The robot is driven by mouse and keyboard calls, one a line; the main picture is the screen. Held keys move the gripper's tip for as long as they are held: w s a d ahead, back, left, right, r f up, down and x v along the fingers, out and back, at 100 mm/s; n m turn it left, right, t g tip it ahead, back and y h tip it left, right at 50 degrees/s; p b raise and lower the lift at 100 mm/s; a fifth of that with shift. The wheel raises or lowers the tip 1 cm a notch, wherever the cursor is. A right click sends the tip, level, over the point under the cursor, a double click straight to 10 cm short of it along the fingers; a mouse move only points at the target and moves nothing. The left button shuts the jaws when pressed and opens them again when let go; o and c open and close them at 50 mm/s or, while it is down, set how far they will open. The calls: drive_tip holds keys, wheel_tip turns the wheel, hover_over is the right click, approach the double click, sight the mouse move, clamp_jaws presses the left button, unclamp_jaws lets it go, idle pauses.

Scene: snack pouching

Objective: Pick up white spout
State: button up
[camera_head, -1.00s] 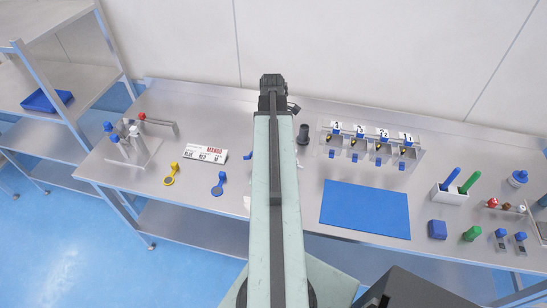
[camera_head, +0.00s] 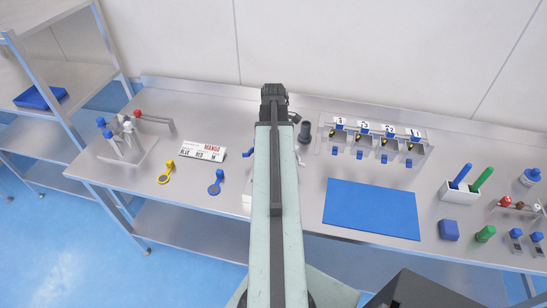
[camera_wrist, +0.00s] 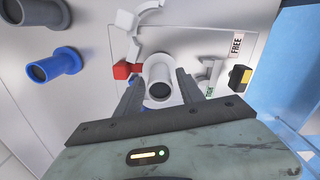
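The white spout (camera_wrist: 159,76) shows in the middle of the wrist view, its round dark mouth facing the camera. My gripper (camera_wrist: 160,88) has one finger on each side of it. The fingers look spread, with narrow gaps to the spout, and firm contact does not show. In the head view my arm runs straight out to my gripper (camera_head: 273,92) over the table's back, and it hides this spout there.
A blue spout (camera_wrist: 55,66) and a red part (camera_wrist: 122,70) lie near the white spout. A dark cylinder (camera_head: 305,131) stands right of my arm. A blue mat (camera_head: 371,209), a label board (camera_head: 202,151) and a spout rack (camera_head: 125,140) share the metal table.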

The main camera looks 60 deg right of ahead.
clamp_jaws()
wheel_tip(320, 180, up, 10)
drive_tip(key=p, duration=1)
drive_tip(key=shift+r, duration=0.15)
